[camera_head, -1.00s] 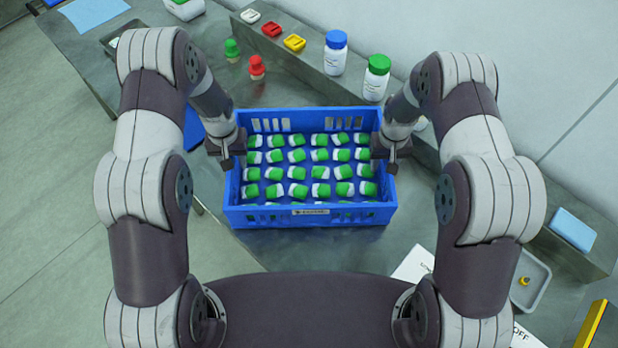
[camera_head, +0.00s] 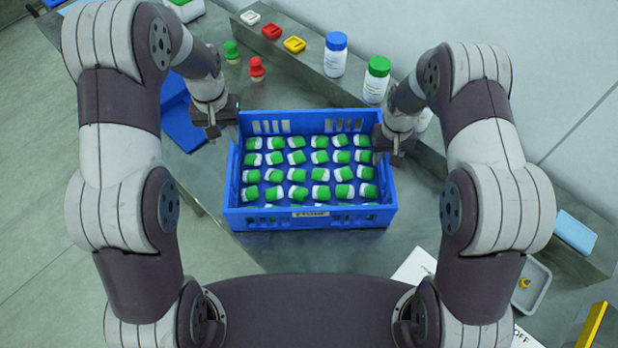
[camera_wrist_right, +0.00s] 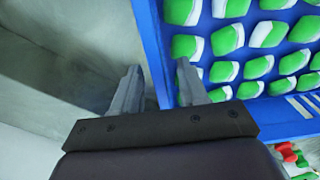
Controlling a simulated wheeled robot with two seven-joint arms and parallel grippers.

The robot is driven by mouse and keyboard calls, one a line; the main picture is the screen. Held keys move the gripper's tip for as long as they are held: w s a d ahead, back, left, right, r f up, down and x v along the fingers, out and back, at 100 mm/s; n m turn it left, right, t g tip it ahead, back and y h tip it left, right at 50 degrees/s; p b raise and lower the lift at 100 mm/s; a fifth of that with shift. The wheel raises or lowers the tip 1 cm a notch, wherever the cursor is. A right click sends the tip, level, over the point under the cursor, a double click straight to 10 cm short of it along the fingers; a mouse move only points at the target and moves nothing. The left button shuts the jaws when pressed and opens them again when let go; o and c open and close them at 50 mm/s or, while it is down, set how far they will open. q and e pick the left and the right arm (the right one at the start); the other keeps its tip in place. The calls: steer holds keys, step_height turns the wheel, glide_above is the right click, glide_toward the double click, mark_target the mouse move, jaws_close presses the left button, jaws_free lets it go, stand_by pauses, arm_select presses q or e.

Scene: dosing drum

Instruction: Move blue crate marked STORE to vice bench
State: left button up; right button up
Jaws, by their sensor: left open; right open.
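The blue crate marked STORE (camera_head: 307,219) stands upright on the grey bench, with rows of green-and-white pieces inside. My left gripper (camera_head: 211,131) is open and empty, apart from the crate, just off its far left corner. My right gripper (camera_head: 394,162) is open at the crate's right wall. In the right wrist view its fingers (camera_wrist_right: 158,88) are on either side of the crate's blue wall (camera_wrist_right: 152,40), one inside and one outside, not closed on it. I cannot make out a vice.
A raised ledge behind holds a blue-capped bottle (camera_head: 335,54), a green-capped bottle (camera_head: 376,80) and small coloured blocks (camera_head: 294,44). Green (camera_head: 232,51) and red (camera_head: 256,68) knobbed pieces stand left of it. A grey tray (camera_head: 530,285) lies right. A blue object (camera_head: 181,125) lies left.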

step_height(320, 180, up, 8)
steer(key=shift+s+r, duration=0.1)
steer(key=shift+r, duration=0.05)
stand_by(0.4)
